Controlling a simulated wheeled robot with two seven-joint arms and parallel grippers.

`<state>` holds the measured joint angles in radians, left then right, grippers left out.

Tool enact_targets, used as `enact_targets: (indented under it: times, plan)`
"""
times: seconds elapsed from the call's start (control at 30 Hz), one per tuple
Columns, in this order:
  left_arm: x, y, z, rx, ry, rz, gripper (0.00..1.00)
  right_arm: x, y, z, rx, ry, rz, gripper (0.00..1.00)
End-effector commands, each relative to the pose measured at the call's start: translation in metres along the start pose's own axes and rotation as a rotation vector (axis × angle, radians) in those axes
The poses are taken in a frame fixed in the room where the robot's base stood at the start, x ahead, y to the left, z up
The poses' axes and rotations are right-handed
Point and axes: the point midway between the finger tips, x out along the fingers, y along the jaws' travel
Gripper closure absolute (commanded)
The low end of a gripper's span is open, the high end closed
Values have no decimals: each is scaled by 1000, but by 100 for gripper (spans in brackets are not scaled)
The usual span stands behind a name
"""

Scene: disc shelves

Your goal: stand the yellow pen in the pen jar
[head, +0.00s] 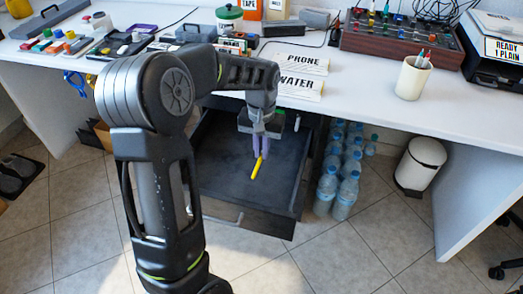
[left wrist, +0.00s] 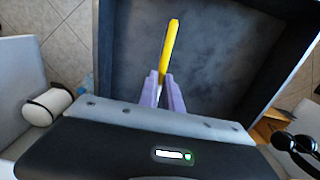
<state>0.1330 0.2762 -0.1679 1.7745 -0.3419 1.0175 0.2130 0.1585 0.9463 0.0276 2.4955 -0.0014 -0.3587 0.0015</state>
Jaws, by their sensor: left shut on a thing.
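The yellow pen (head: 257,168) is held between the purple fingers of my left gripper (head: 261,146), tilted, above the open dark drawer (head: 215,182). In the left wrist view the yellow pen (left wrist: 170,45) sticks out from the fingertips of my left gripper (left wrist: 163,78), over the drawer floor (left wrist: 220,65). The left gripper is shut on the pen. The pen jar (head: 411,79), a cream cup, stands on the white desk at the right with a few pens in it. My right gripper is not in view.
The white desk (head: 365,105) runs across the view above the drawer. Signs reading PHONE (head: 296,62) and WATER (head: 299,86) lie left of the jar. A rack (head: 385,38) stands behind the jar, and a printer (head: 492,52) at right. Water bottles (head: 345,190) and a bin (head: 420,165) stand below.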

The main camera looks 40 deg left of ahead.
Motion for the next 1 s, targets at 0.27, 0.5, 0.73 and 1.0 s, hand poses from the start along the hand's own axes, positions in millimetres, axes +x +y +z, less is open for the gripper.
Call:
enact_targets:
  times: [0.27,0.5,0.73,1.0]
  plan:
    - [0,0,0,0,0,0,100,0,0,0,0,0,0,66]
    - [-12,14,0,26,-2,-2,100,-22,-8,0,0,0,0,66]
    - [-39,60,4,119,-4,-9,100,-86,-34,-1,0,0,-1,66]
    - [-67,129,26,262,-4,-8,100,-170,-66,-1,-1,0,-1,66]
